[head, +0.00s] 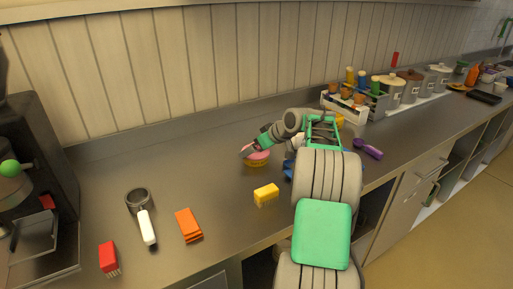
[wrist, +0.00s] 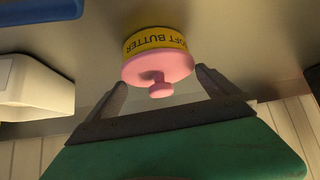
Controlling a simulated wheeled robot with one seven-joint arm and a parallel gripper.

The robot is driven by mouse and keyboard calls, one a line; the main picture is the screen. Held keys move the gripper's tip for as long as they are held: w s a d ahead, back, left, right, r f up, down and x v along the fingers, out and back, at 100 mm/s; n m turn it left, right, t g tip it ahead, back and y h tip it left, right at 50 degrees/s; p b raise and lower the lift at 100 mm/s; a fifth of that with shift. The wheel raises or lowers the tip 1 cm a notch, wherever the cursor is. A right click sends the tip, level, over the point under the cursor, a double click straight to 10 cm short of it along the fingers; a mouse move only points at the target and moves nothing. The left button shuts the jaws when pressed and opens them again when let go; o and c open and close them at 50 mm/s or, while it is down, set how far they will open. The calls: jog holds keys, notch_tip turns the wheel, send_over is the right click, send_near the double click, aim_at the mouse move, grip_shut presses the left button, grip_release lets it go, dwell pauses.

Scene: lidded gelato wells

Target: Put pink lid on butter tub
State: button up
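The butter tub (wrist: 152,38) is a yellow tub with dark "SOFT BUTTER" lettering, standing on the counter; it also shows in the head view (head: 257,163). The pink lid (wrist: 158,67), with a round knob, sits on top of the tub and looks roughly level. It shows as a pink patch in the head view (head: 259,154). My gripper (wrist: 160,80) is open, with its two fingers apart on either side of the lid. The wrist view shows a gap around the knob, and whether the fingers touch the lid's rim cannot be told.
A yellow block (head: 266,194), an orange stack (head: 188,225), a red brush (head: 109,258) and a white-handled portafilter (head: 145,222) lie on the counter. A purple scoop (head: 368,149) lies right of my arm. A spice rack (head: 345,108) and canisters stand behind.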

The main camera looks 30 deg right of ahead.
jog(key=shift+o, duration=0.2)
dwell(0.4)
jog(key=p+v, duration=0.2)
jog(key=v, duration=0.6)
jog(key=shift+p, duration=0.3)
jog(key=s+a+r+g+p, duration=0.1)
jog(key=s+a, duration=0.1)
jog(key=a, duration=0.9)
jog(key=s+a+g, duration=0.2)
jog(key=s+a, duration=0.1)
jog(key=a, duration=0.8)
jog(key=s+a+f+g, duration=0.1)
jog(key=s+a+f, duration=0.1)
jog(key=s, duration=0.4)
jog(key=s+a+f+m+h, duration=0.1)
jog(key=s+a+f, duration=0.1)
jog(key=s+a, duration=0.3)
jog(key=s+a+f+m+g+p, duration=0.1)
jog(key=s+a, duration=0.3)
jog(key=s, duration=0.4)
jog(key=shift+s+f+g+h, duration=0.15)
jog(key=shift+f+g+h, duration=0.2)
jog(key=shift+f, duration=0.25)
